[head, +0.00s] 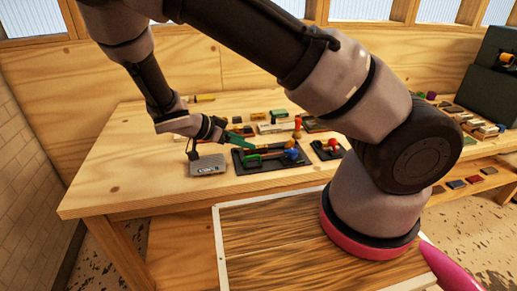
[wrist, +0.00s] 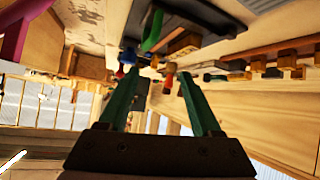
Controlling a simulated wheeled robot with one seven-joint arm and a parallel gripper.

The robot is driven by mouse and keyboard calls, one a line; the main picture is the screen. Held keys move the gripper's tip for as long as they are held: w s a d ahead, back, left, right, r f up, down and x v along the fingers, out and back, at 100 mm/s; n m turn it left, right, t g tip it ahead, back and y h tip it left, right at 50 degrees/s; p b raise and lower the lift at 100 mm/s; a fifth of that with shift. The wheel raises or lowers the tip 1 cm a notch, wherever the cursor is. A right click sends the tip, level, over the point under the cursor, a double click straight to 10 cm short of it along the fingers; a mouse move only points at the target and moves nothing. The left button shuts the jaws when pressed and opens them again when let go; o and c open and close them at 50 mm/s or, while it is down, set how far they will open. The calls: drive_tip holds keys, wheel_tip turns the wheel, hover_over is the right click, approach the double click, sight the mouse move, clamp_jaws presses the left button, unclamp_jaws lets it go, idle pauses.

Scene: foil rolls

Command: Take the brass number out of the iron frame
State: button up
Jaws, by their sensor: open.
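A grey metal block (head: 208,165) with a small oval, dark-rimmed mark on its front lies near the front edge of the wooden table. It may be the iron frame, but a brass number is too small to make out. My gripper (head: 240,142) is open, its green fingers over the table to the right of the block, above the back of a dark tray. In the wrist view, the two green fingers of my gripper (wrist: 158,80) stand apart with nothing held between them. The grey block cannot be made out in the wrist view.
The dark tray (head: 243,168) holds a green-handled tool and a blue-ended piece. A smaller dark tray (head: 327,153) with a red knob stands to its right. Several small blocks and pieces lie behind. The table's left part (head: 120,170) is clear.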

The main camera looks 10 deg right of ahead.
sight(262, 146)
drive_tip(key=shift+w+a+f+t+h, duration=0.4)
drive_tip(key=shift+a+t, duration=0.2)
drive_tip(key=shift+t, duration=0.1)
drive_tip(key=shift+w+d+f, duration=0.1)
drive_tip(key=shift+d+f, duration=0.05)
drive_tip(key=x, duration=1)
drive_tip(key=shift+w, duration=0.1)
clamp_jaws()
idle(0.6)
